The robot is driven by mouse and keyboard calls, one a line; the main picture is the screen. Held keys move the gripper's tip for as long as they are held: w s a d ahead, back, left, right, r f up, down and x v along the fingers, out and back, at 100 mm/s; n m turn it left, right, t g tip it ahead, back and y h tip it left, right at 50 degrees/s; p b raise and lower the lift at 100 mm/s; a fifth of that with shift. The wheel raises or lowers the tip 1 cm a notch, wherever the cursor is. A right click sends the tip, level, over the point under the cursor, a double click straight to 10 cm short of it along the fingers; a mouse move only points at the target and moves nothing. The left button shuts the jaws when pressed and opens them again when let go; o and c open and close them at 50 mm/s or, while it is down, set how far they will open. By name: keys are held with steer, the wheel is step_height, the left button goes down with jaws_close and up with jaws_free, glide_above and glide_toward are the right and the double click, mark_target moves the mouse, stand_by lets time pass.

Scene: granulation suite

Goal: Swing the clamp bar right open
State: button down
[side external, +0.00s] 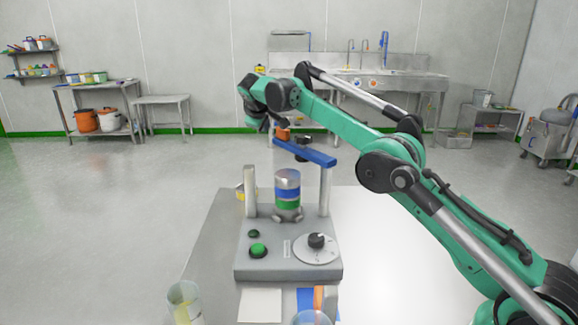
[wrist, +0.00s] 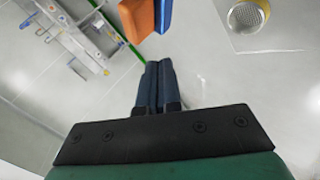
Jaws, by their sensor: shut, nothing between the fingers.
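The blue clamp bar (side external: 308,153) sits on top of the right post (side external: 325,190) of a grey press. It points back and left, and its free end stands clear of the left post (side external: 250,192). An orange handle (side external: 282,134) is at that free end. In the wrist view the orange handle (wrist: 138,18) and a piece of the blue bar (wrist: 164,12) show at the top. My gripper (wrist: 158,66) is shut and empty, with a visible gap to the handle in that view. In the side view my gripper (side external: 265,125) is close to the handle; its fingers are hard to make out.
A banded canister (side external: 288,192) stands between the posts. The press base (side external: 270,265) has green buttons and a dial (side external: 316,247). A clear beaker (side external: 184,302) stands at the front left. A round metal cup (wrist: 247,18) shows in the wrist view. Space behind the press looks clear.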

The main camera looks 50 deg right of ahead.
mark_target(278, 132)
steer(key=s+a+f+n+t+h, duration=0.35)
steer(key=s+a+t+h, duration=0.2)
steer(key=s, duration=0.25)
steer(key=shift+n+g+h, duration=0.35)
steer(key=shift+h, duration=0.1)
steer(key=x, duration=0.9)
steer(key=shift+w+r, duration=0.1)
steer(key=shift+w, duration=0.3)
steer(key=shift+d, duration=0.1)
